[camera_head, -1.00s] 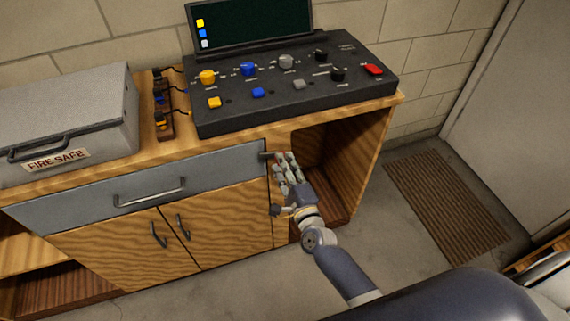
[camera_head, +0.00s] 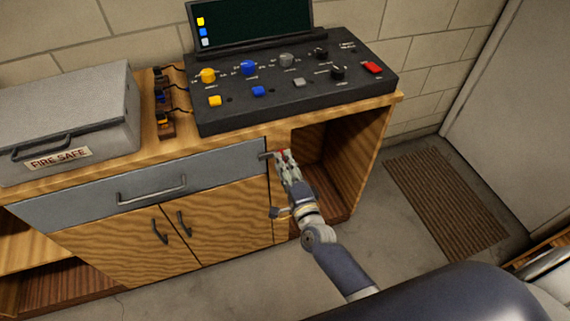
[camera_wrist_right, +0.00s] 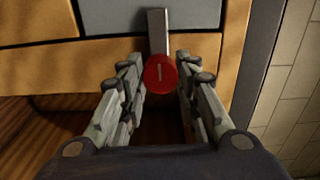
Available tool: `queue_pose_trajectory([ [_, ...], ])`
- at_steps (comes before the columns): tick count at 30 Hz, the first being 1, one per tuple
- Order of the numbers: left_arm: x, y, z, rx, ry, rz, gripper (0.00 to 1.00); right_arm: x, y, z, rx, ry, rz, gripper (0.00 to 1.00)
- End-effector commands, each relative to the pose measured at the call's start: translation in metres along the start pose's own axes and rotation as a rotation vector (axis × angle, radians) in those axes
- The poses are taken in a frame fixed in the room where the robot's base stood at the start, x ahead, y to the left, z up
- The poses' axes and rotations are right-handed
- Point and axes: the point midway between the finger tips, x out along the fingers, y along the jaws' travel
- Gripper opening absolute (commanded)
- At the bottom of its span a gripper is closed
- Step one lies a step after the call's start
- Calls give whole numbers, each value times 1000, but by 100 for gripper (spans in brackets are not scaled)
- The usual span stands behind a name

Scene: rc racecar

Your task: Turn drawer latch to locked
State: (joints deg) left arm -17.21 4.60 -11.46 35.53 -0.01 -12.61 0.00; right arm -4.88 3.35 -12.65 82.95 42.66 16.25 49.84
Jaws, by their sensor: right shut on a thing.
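The drawer latch is a short metal bar with a round red end. In the head view its bar (camera_head: 266,156) sticks out sideways at the right end of the grey drawer front (camera_head: 85,205). In the right wrist view the red end (camera_wrist_right: 160,74) shows a light mark, and the bar (camera_wrist_right: 158,32) overlaps the grey drawer front. My right gripper (camera_head: 284,158) is at the latch, its fingers on either side of the red end and shut on it. The drawer looks closed. My left gripper is in neither view.
A black control console (camera_head: 300,105) with knobs and buttons stands on the wooden cabinet top. A grey fire safe (camera_head: 70,115) is at the left. Below are cabinet doors (camera_head: 215,220) with handles.

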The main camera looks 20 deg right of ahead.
Motion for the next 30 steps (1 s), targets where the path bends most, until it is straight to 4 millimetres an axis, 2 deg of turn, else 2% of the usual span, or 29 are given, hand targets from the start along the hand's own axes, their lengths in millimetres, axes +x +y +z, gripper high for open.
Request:
queue_pose_trajectory([
  [1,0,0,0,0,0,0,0,1,-2,0,-2,0,-3,6],
  [2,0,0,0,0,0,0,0,1,-2,0,-2,0,-3,32],
  [4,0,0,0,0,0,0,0,1,-2,0,-1,0,-3,48],
  [5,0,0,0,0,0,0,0,1,-2,0,-1,0,-3,50],
  [17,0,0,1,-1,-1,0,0,-4,0,0,0,0,0,50],
  [23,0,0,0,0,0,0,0,-32,1,0,0,0,2,50],
  [30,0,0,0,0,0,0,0,-80,1,0,-1,-1,2,50],
])
